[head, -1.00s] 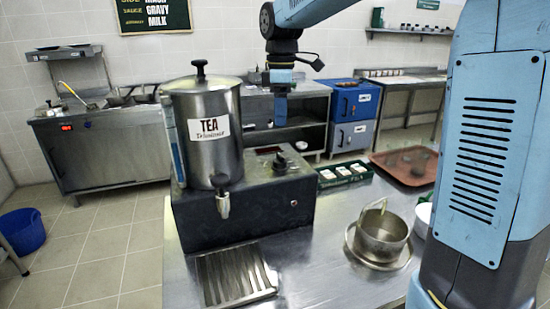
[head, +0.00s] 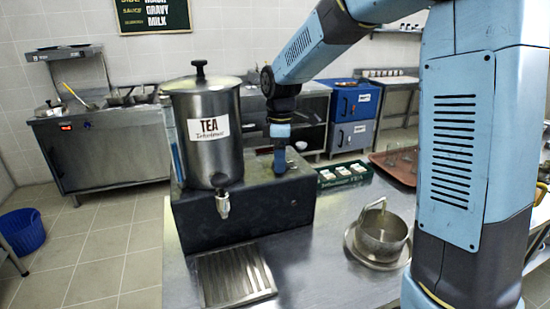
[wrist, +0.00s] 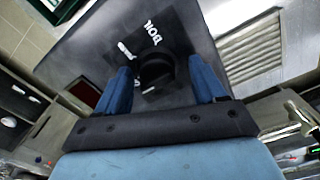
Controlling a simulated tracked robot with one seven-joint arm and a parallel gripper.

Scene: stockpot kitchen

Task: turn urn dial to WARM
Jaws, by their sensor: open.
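The steel tea urn (head: 208,158) stands on a dark base box (head: 255,212) on the steel counter. Its black dial (wrist: 155,68) sits on a dark plate on the box's top, with white lettering beside it that reads partly as "BOI". The WARM mark cannot be read. My gripper (head: 279,168) points down at the box's top, right of the urn, and hides the dial in the head view. In the wrist view its blue fingers are open, one on each side of the dial; whether they touch it I cannot tell.
A steel pot on a plate (head: 382,232) stands on the counter to the right. A green tray of labelled pieces (head: 343,175) and a brown tray of glasses (head: 400,168) lie behind it. A ridged drip tray (head: 234,277) lies in front of the urn.

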